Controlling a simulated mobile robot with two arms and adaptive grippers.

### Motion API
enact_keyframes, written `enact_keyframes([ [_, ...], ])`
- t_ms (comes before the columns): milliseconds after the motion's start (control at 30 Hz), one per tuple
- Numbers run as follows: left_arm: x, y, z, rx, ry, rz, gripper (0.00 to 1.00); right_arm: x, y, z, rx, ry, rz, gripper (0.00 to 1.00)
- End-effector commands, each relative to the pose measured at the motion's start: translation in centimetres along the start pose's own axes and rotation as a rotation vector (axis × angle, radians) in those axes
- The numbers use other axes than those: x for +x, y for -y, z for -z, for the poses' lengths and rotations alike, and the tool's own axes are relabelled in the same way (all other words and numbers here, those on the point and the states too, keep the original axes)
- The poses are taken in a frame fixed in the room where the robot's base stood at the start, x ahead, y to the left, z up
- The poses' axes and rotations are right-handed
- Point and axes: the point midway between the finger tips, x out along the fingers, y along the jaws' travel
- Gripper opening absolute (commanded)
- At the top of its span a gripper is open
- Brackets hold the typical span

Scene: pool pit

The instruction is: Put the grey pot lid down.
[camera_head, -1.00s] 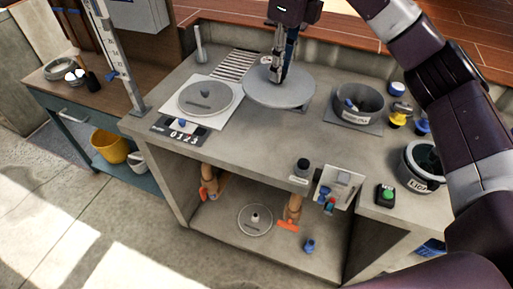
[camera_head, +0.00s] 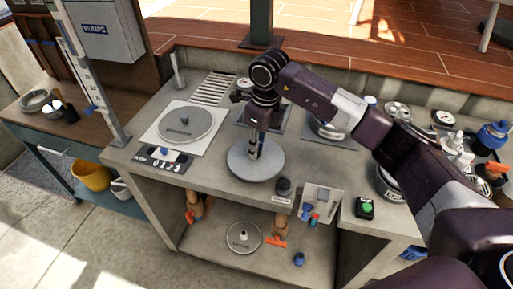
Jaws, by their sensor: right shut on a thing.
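The grey pot lid (camera_head: 241,168) is a flat round disc over the front part of the grey bench top, near its front edge. My right gripper (camera_head: 256,153) points down from above and is shut on the lid near its middle. The lid looks roughly level. I cannot tell whether its underside touches the bench top or hangs just above it. The gripper hides the lid's centre. My left gripper is not in view.
A white plate with a grey disc (camera_head: 200,126) lies left of the lid, with a counter box (camera_head: 158,160) before it. A dark knob (camera_head: 284,187) and a switch panel (camera_head: 320,200) stand close on the right. Another round disc (camera_head: 243,238) lies on the lower shelf.

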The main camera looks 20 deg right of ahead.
Motion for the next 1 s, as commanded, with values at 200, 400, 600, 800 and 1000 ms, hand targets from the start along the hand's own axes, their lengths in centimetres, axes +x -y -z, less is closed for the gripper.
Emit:
enact_keyframes([
  [200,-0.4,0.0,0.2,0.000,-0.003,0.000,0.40,1.4,0.0,0.1,-0.002,0.002,0.001,0.00],
  [400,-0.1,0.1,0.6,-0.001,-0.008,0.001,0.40,1.6,0.0,0.2,-0.002,0.001,0.000,0.00],
  [600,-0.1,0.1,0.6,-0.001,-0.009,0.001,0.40,1.6,0.0,0.2,-0.001,0.001,0.000,0.36],
  [800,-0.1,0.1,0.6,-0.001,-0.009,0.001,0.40,1.6,0.0,0.2,-0.001,0.001,0.000,0.38],
  [1000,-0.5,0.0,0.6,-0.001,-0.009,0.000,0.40,1.1,0.0,0.1,-0.001,0.001,0.000,0.38],
])
